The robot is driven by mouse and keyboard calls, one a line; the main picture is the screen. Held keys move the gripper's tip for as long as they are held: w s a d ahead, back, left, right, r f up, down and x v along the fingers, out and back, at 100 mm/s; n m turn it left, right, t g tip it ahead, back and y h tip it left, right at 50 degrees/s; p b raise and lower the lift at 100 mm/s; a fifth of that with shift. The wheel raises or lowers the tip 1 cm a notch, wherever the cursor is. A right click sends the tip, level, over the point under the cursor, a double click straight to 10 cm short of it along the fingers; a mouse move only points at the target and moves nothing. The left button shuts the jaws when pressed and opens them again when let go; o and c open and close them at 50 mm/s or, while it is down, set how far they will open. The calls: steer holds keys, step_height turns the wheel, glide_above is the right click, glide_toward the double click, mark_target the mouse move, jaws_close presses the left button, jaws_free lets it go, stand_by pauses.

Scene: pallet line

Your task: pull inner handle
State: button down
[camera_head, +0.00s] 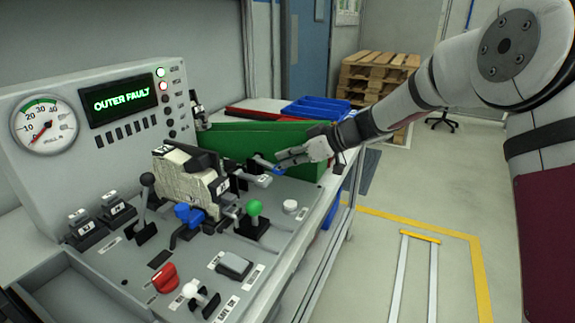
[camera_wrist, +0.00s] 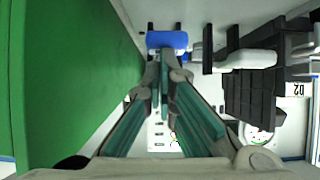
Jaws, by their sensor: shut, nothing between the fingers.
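My gripper (camera_head: 279,160) is shut with its fingers together, at the far right end of the control panel (camera_head: 118,254). In the wrist view its fingertips (camera_wrist: 166,60) point at a blue handle grip (camera_wrist: 167,40). A bit of this blue grip (camera_head: 278,170) shows just under the fingertips in the head view. I cannot tell whether they touch. A second blue handle (camera_head: 187,214) stands on the panel in front of a cream and black block (camera_head: 186,182). The pictures do not label which handle is the inner one.
A green bin (camera_head: 245,145) stands close beside my gripper and fills the left of the wrist view. Levers with a green knob (camera_head: 254,208) and a black knob (camera_head: 147,180), and a red knob (camera_head: 165,277), stand on the panel. The display (camera_head: 122,102) reads "OUTER FAULT".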

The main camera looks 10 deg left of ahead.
steer(key=shift+d+f+t+y+b, duration=0.15)
steer(key=shift+f+y+b, duration=0.45)
steer(key=shift+b, duration=2.55)
steer(key=shift+f+t+y+b, duration=0.25)
steer(key=shift+f+y+b, duration=0.35)
steer(key=shift+b, duration=2.55)
steer(key=shift+s+f+b, duration=0.1)
steer(key=shift+s+b, duration=0.05)
steer(key=shift+b, duration=0.7)
steer(key=shift+d+r, duration=0.1)
steer(key=shift+r, duration=0.3)
steer(key=a+r+p+v, duration=0.1)
steer(key=r+p+v, duration=0.1)
steer(key=v, duration=1)
steer(key=shift+d+r, duration=0.25)
steer(key=shift+r, duration=0.15)
